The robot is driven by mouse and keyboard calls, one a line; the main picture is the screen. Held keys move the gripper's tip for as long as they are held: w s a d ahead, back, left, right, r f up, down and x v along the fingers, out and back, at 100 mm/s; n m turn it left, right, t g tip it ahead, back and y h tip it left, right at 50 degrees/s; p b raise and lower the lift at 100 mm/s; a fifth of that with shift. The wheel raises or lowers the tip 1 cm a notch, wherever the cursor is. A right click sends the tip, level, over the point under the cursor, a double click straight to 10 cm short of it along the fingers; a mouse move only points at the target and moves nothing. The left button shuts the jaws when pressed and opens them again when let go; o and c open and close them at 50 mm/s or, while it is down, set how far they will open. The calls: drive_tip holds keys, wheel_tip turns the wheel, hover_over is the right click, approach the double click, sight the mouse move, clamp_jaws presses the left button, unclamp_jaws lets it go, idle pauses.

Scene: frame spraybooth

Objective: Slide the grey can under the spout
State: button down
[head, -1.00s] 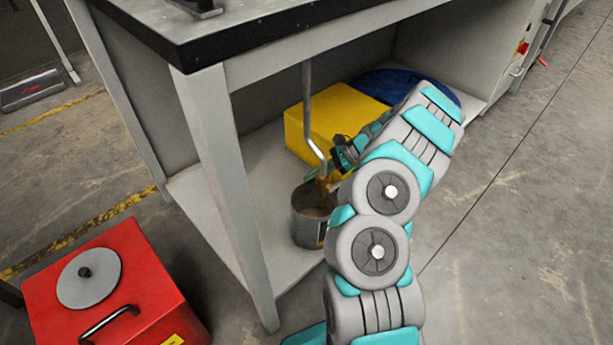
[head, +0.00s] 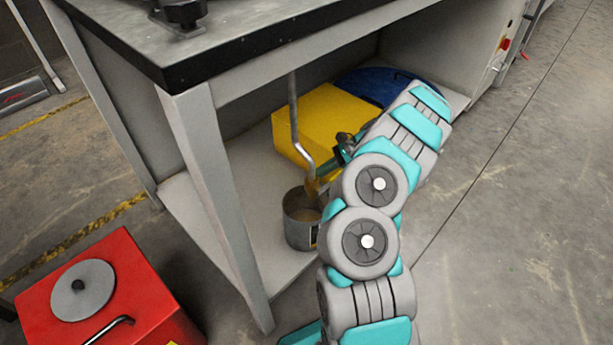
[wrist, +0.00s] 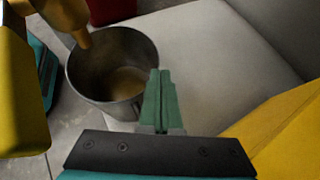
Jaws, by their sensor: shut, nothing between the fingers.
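The grey can (head: 297,233) stands upright and open-topped on the low shelf under the bench. A tan layer shows inside it in the wrist view, where the can (wrist: 128,108) fills the upper left. The spout, a bent grey pipe with an amber tip (head: 311,188), hangs from the bench. Its tip (wrist: 82,36) overlaps the can's rim in the wrist view; I cannot tell its exact height above it. My gripper (wrist: 157,76) is shut and empty, its fingertips against or just beside the can's near wall; contact is unclear. My arm hides part of the can's right side in the head view.
A yellow box (head: 325,112) and a blue round object (head: 385,84) sit behind on the shelf (head: 255,190). A bench leg (head: 215,190) stands left of the can. A red box (head: 125,275) with a grey disc is on the floor at front left.

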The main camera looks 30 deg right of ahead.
drive_tip(key=s+d, duration=0.1)
drive_tip(key=d, duration=0.7)
drive_tip(key=shift+s, duration=0.3)
drive_tip(key=shift+s, duration=0.1)
